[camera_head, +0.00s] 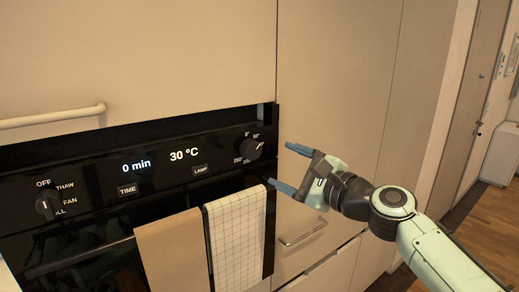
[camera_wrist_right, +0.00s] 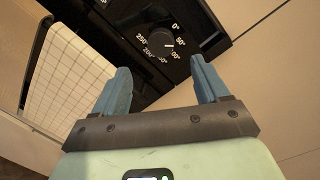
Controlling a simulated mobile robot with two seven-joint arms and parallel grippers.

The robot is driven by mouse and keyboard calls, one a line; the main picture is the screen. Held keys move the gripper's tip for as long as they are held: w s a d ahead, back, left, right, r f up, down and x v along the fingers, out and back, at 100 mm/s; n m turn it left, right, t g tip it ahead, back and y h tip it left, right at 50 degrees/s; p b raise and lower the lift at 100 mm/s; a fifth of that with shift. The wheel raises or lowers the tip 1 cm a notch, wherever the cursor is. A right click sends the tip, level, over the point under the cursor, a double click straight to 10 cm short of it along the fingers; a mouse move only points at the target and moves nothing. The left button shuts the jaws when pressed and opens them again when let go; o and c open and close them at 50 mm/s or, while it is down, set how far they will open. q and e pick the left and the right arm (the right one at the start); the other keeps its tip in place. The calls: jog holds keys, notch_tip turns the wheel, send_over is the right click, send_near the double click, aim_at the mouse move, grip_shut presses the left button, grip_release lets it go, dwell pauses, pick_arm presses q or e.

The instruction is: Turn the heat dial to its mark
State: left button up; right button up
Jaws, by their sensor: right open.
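The heat dial (camera_head: 252,148) is a dark round knob at the right end of the black oven panel, with temperature figures printed around it. It also shows in the right wrist view (camera_wrist_right: 159,43), ahead of the fingers, with a light pointer line toward the lower right. The panel display (camera_head: 184,154) reads 30 °C. My right gripper (camera_head: 283,168) is open and empty, to the right of the dial and apart from it. Its two blue fingers (camera_wrist_right: 161,88) frame the space below the dial in the wrist view. My left gripper is not in view.
A second knob (camera_head: 47,205) sits at the panel's left end. A brown towel (camera_head: 172,252) and a checked towel (camera_head: 236,238) hang on the oven handle (camera_head: 80,257) below the panel. A pale cabinet bar (camera_head: 50,119) is above left.

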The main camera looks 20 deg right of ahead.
aim_at(254, 151)
jog(key=p+x, duration=0.2)
jog(key=x, duration=0.6)
jog(key=shift+w+r+p, duration=0.1)
jog(key=shift+w+p, duration=0.2)
jog(key=shift+w+a, duration=0.25)
jog(key=shift+w, duration=0.4)
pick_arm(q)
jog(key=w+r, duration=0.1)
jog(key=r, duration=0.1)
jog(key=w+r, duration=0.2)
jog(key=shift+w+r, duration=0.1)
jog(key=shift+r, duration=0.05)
pick_arm(e)
jog(key=shift+s, duration=0.1)
jog(key=shift+c, duration=0.6)
jog(key=c, duration=0.9)
